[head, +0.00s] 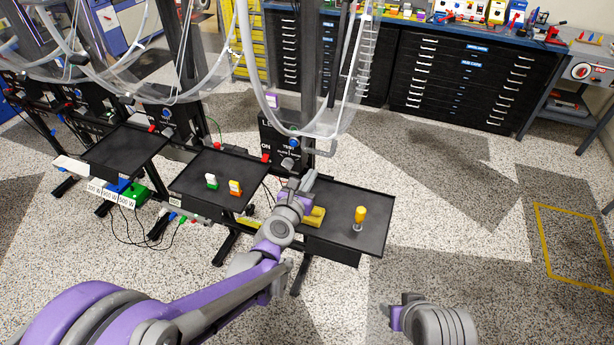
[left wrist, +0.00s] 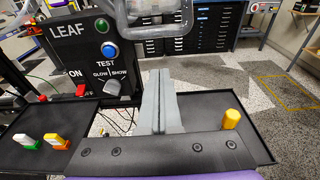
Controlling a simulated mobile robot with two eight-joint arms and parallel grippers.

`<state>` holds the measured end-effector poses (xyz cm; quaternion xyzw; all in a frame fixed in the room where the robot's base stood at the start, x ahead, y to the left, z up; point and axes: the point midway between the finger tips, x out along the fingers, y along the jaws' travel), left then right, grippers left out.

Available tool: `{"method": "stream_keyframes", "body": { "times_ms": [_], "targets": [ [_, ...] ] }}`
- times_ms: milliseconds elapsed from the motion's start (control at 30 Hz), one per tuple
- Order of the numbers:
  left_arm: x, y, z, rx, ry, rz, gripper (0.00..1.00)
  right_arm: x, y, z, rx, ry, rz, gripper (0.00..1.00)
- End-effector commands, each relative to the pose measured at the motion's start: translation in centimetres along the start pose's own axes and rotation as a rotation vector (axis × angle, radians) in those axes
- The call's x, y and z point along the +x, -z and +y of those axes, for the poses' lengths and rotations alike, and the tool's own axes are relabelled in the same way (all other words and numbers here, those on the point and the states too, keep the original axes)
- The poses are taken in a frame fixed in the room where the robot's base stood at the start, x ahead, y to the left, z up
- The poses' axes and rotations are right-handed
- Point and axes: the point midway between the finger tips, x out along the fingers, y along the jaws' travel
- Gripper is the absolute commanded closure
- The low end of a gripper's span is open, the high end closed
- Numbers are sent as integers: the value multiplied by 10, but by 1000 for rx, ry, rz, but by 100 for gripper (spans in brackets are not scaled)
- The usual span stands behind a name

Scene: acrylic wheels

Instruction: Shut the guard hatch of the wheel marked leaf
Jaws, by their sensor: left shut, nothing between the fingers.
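The wheel marked leaf is the nearest clear acrylic wheel (head: 262,90) in the head view. Its black panel (left wrist: 85,45) with the word LEAF, a green and a blue button and a TEST switch is at the left of the left wrist view. A clear, grey-edged part (left wrist: 150,22) of the wheel or its guard hangs ahead of my fingers; I cannot tell the hatch's outline or how far it stands open. My left gripper (head: 309,181) is shut and empty, below the wheel's lower rim, in front of the panel.
A black tray (head: 335,237) below my left gripper carries a yellow-topped cylinder (head: 359,217). The tray (head: 195,172) to its left holds two small blocks. More wheels stand at the left, black drawer cabinets (head: 460,78) at the back. The floor at right is mostly clear.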

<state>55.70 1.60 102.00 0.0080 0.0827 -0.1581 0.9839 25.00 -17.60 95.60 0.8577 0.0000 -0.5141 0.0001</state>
Motion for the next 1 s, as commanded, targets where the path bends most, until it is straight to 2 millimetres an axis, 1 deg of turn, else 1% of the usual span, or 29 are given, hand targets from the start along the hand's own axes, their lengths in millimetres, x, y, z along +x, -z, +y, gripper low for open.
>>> {"method": "stream_keyframes", "body": {
  "times_ms": [33, 100, 300, 400, 600, 1000],
  "targets": [
    [12, -1, 0, 0, 0, -1, 100, -1, 1, 0, 0, 0, 1, 52],
    [26, -1, 0, 2, 0, -1, 100, -1, 2, 0, 0, 0, 2, 52],
    [60, -1, 0, 1, 1, 0, 100, -3, 4, 0, 0, 0, 3, 52],
    [47, -16, 0, 3, 0, -1, 100, -6, 8, 0, 0, 0, 7, 52],
    [35, -30, 0, 2, 0, -1, 100, -10, 13, 0, 0, 0, 12, 52],
    [32, -32, 0, 3, 1, 0, 100, -10, 13, 0, 0, 0, 12, 52]
  ]
}}
